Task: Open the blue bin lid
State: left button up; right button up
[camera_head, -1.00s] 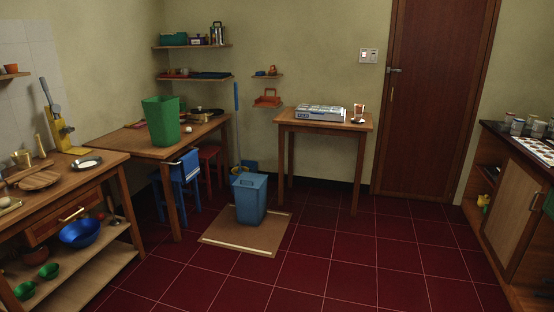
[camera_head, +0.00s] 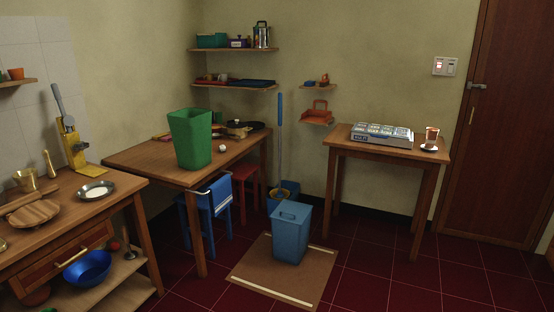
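The blue bin (camera_head: 288,238) stands upright on a brown mat on the floor, near the middle of the view. Neither of my grippers shows in the head view.
The brown mat (camera_head: 256,275) lies on dark red tiles (camera_head: 380,270), with free floor to the right. A wooden table with a green bin (camera_head: 190,139) stands behind left. A blue stool (camera_head: 208,212) is beside the bin. A small wooden table (camera_head: 387,148) stands behind right.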

aim_at(295, 212)
jog(key=i, duration=1.6)
jog(key=i+z, duration=0.2)
jog(key=i, duration=0.25)
jog(key=i+j+z, duration=0.15)
jog(key=i, duration=0.25)
jog(key=i+j+z, duration=0.2)
jog(key=i, duration=0.2)
jog(key=i+j+z, duration=0.2)
jog(key=i, duration=0.2)
